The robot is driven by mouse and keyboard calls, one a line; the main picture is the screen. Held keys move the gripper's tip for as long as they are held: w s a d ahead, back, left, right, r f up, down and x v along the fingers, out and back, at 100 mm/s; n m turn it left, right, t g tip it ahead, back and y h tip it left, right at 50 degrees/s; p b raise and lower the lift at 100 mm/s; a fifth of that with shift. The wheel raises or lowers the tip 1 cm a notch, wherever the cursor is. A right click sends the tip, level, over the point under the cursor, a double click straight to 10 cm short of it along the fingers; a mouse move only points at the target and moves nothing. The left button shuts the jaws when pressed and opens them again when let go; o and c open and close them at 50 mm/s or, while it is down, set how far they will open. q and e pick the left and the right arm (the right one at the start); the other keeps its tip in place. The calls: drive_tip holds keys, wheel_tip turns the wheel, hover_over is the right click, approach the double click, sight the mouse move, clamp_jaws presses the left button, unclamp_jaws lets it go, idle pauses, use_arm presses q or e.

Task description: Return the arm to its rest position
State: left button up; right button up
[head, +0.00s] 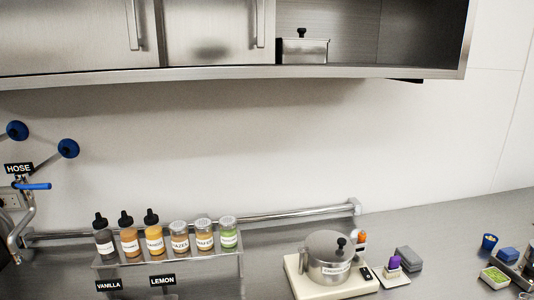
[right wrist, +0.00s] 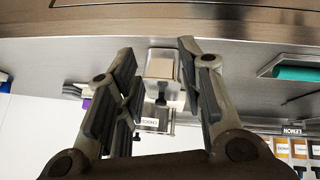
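My right gripper (right wrist: 155,65) shows in the right wrist view, which looks upside down. Its two fingers stand well apart, and I see nothing clamped between them. Beyond the gap are a pale boxy shape and a small white label (right wrist: 150,123). Neither gripper shows in the head view, so my left gripper is out of sight. The arm itself is also outside the head view.
A lidded pot (head: 328,262) stands on a cream scale (head: 296,280). Labelled bottles and jars line a rack (head: 242,262) to its left. A lidded metal box (head: 303,52) sits in the open bay of the overhead cabinet (head: 80,28). Small items stand at right.

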drive_tip(key=s+f+m+g, duration=0.2)
drive_tip(key=s+f+g, duration=0.25)
drive_tip(key=s, duration=0.65)
wheel_tip(320, 180, down, 30)
drive_tip(key=b, duration=0.4)
drive_tip(key=s+d+f+g+b, duration=0.2)
drive_tip(key=s+d+f+b, duration=0.1)
drive_tip(key=s+f, duration=1.4)
wheel_tip(320, 180, down, 3)
drive_tip(key=shift+s+f+n, duration=0.1)
drive_tip(key=shift+s+n, duration=0.15)
drive_tip(key=shift+n, duration=0.05)
